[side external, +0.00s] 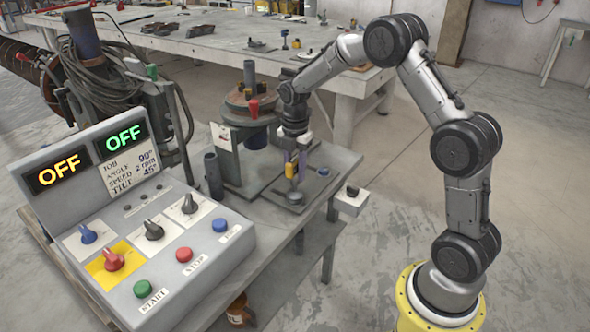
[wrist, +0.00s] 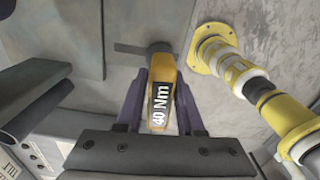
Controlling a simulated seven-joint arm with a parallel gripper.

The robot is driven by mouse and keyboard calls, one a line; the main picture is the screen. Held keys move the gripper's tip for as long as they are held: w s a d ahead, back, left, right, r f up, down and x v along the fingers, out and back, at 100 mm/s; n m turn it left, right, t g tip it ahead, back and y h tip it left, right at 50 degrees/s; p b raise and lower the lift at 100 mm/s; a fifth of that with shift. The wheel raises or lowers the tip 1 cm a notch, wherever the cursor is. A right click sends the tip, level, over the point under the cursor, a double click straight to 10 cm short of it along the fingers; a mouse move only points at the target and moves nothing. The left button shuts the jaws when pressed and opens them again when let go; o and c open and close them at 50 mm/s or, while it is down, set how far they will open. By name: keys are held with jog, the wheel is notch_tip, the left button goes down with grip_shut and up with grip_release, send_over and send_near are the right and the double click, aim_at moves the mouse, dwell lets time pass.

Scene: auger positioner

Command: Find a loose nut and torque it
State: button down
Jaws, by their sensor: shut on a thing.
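My gripper (side external: 291,158) points down above the grey work table (side external: 335,165), at its right part. It is shut on a yellow torque tool (side external: 290,171). In the wrist view the tool (wrist: 164,75) stands between the two purple fingers of my gripper (wrist: 161,92), and its label reads "40 Nm". A dark grey head and a flat bar show at its far end. In the side view a round grey piece (side external: 295,197) is just below the tool; I cannot tell whether they touch. No loose nut can be made out for certain.
A control panel (side external: 140,230) with two "OFF" displays, knobs and buttons stands at the left front. The positioner's round table (side external: 238,112) with a red-handled clamp is behind my gripper. A small blue-topped piece (side external: 323,171) lies to the right. A long bench (side external: 215,45) stands behind.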

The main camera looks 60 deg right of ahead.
jog(key=shift+m, duration=0.3)
jog(key=shift+m, duration=1)
jog(key=shift+m, duration=1.2)
jog(key=shift+m, duration=1.1)
jog(key=shift+m, duration=1.1)
